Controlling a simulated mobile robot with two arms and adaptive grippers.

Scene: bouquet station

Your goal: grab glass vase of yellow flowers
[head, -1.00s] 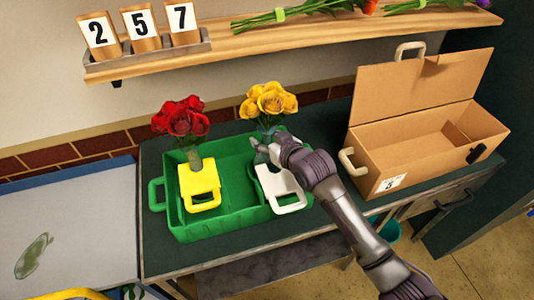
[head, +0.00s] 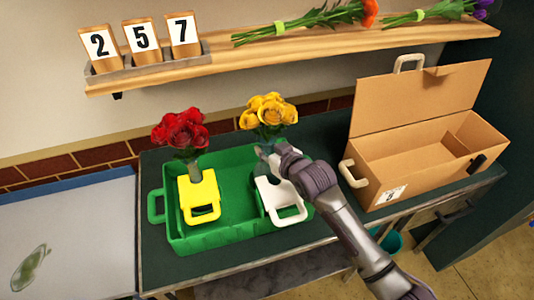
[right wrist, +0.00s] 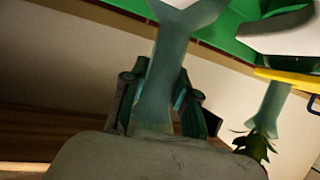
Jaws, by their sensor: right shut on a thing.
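The yellow flowers (head: 268,112) stand upright in a glass vase at the right end of a green crate (head: 232,222). The right gripper (head: 272,156) is at the vase, just below the blooms, and hides most of the glass in the head view. In the right wrist view the greenish glass vase (right wrist: 160,75) lies between the two dark fingers of the right gripper (right wrist: 158,103), which are shut on it. A white handled holder (head: 283,200) is just below the gripper; whether the vase base rests in it is hidden. The left gripper is not in view.
Red flowers (head: 180,131) stand in a second vase by a yellow holder (head: 200,196) in the crate. An open cardboard box (head: 367,181) stands to the right. Above is a wooden shelf (head: 300,57) with number blocks (head: 142,40) and loose flowers.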

